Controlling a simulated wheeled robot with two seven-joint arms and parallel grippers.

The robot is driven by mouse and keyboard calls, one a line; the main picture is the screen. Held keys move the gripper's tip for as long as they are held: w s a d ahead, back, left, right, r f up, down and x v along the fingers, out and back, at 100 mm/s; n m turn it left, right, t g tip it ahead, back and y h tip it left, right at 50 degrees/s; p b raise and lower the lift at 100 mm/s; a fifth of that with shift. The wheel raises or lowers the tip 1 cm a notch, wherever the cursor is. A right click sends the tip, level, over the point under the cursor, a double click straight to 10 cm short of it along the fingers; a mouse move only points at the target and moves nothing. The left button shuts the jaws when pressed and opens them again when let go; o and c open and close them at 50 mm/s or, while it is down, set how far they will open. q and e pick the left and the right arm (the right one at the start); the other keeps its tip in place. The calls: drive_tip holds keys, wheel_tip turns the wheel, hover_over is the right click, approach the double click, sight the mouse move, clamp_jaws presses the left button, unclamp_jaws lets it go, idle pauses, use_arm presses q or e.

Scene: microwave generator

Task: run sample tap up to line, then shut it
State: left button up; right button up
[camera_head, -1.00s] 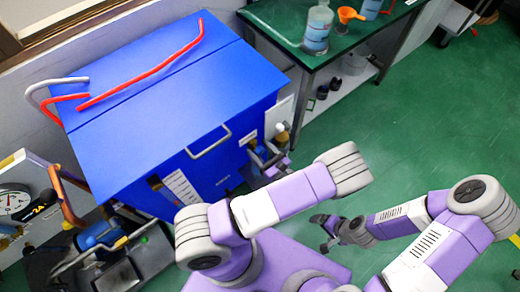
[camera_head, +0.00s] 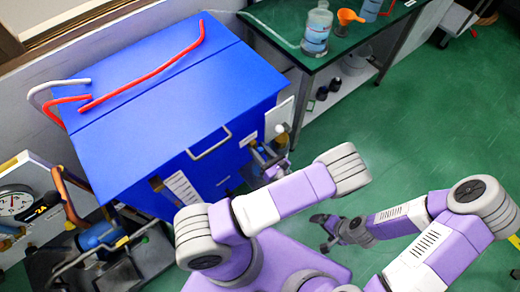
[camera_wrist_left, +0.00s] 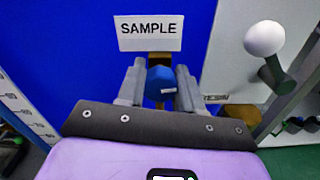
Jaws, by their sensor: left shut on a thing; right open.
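The SAMPLE label (camera_wrist_left: 148,33) is on the blue cabinet face in the left wrist view. Below it is the blue tap handle (camera_wrist_left: 160,82), between the fingers of my left gripper (camera_wrist_left: 158,88), which is shut on it. In the head view my left gripper (camera_head: 268,161) is at the right end of the blue cabinet's front (camera_head: 215,165), and the tap is too small to make out. My right gripper (camera_head: 324,233) is open and empty over the green floor. No vessel or fill line can be made out under the tap.
A white ball knob (camera_wrist_left: 265,38) on a dark stem stands right of the tap. A white strip with dark marks (camera_wrist_left: 22,105) is at the left. A green-topped bench (camera_head: 345,45) holds a bottle (camera_head: 317,28) and an orange funnel (camera_head: 348,16). Floor at right is clear.

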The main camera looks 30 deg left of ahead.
use_arm(q)
drive_tip(key=shift+w+r+m+p, duration=0.1)
drive_tip(key=shift+r+m+p, duration=0.15)
drive_tip(key=shift+m, duration=0.55)
use_arm(e)
drive_tip(key=shift+r, duration=0.55)
use_arm(q)
drive_tip(key=o, duration=1)
drive_tip(key=shift+f, duration=0.1)
drive_tip(key=shift+o, duration=0.2)
drive_tip(key=shift+d, duration=0.15)
